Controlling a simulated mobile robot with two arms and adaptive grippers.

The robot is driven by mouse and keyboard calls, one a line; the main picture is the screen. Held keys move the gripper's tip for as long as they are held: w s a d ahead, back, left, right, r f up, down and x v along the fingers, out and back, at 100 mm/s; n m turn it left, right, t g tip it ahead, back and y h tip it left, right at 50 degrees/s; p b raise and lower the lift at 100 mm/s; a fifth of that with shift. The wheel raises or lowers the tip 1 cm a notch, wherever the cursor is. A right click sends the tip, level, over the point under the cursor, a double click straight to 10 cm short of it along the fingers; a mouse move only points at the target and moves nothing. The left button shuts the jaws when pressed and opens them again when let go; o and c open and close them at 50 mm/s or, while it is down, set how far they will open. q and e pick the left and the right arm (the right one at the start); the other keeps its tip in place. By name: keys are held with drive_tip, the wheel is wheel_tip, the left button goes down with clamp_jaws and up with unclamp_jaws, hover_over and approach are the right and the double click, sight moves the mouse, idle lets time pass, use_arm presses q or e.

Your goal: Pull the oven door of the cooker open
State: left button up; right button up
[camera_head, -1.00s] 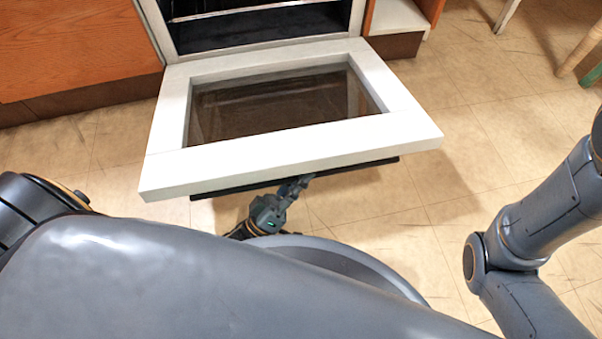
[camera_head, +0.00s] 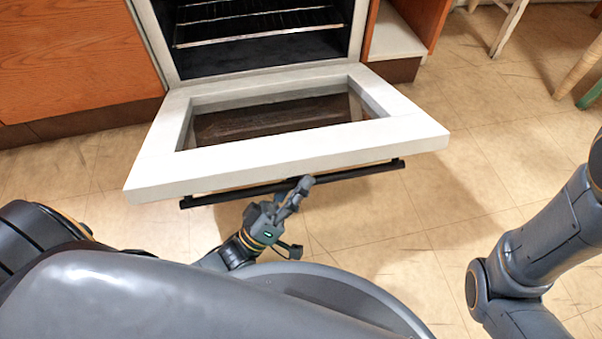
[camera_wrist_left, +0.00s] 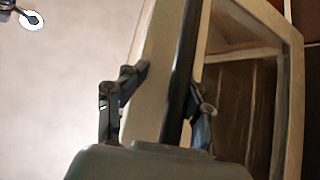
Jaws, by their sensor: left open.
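The oven door (camera_head: 290,150) of the cooker (camera_head: 172,50) hangs open toward me, swung well down, with its white frame and dark window facing up. Its black handle bar (camera_head: 355,174) shows just below the front edge in the head view. My left gripper (camera_head: 296,213) is open at the handle, below the door's front edge. In the left wrist view the dark handle (camera_wrist_left: 184,75) runs between the two spread fingers of the left gripper (camera_wrist_left: 165,95), and the door frame (camera_wrist_left: 155,75) lies behind it. Whether a finger touches the bar I cannot tell.
The oven cavity (camera_head: 250,50) shows wire racks (camera_head: 255,27). Orange wooden cabinets (camera_head: 70,60) stand left of the cooker, and an open cabinet (camera_head: 397,38) stands right. Chair legs (camera_head: 510,28) are at top right. The tiled floor (camera_head: 450,210) is clear right of the door.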

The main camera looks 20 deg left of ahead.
use_arm(q)
drive_tip(key=shift+s+d+r, duration=0.1)
drive_tip(key=shift+s+r, duration=0.05)
drive_tip(key=shift+r, duration=1)
